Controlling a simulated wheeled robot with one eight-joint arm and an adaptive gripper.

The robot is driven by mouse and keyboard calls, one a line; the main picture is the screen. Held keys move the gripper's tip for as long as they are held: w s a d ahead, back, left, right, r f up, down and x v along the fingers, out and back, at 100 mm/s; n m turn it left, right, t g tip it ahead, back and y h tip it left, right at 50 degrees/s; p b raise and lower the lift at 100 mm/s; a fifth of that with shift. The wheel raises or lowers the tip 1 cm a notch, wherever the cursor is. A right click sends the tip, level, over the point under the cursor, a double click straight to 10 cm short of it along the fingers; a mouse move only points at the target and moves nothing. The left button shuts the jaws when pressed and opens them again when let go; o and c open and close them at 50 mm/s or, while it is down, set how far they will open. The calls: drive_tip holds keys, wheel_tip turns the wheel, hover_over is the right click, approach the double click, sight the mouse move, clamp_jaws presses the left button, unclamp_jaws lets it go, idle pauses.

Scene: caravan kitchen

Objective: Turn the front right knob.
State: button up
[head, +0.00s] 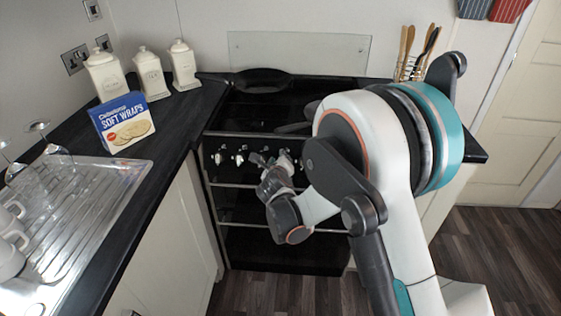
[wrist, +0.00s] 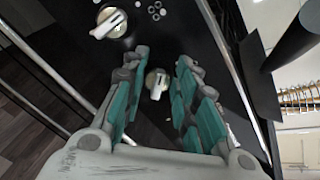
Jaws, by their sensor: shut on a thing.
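The oven's black control panel (head: 229,148) carries a row of silver-white knobs. Two knobs show clearly in the head view, one at the left end (head: 218,158) and one beside it (head: 239,159). My gripper (head: 268,160) is at the panel, to the right of these, and hides part of the row. Another knob (wrist: 108,22) sits apart at the upper left. Which knob is the front right one cannot be told from the markings.
My arm covers the right part of the oven. A dark pan (head: 263,79) is on the hob. A wraps box (head: 124,122) and white canisters (head: 151,74) stand on the left worktop, by the metal drainer (head: 95,207). Utensils (head: 408,55) stand at the back right.

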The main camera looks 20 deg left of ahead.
drive_tip(key=shift+s+a+f+n+g, duration=0.1)
drive_tip(key=shift+n, duration=1.45)
drive_tip(key=shift+s+d+f+n+g, duration=0.1)
drive_tip(key=shift+f+n, duration=0.05)
drive_tip(key=shift+n, duration=1.45)
drive_tip(key=shift+a+f+n+g, duration=0.1)
drive_tip(key=shift+n, duration=1.45)
drive_tip(key=o, duration=0.9)
drive_tip(key=v, duration=1.2)
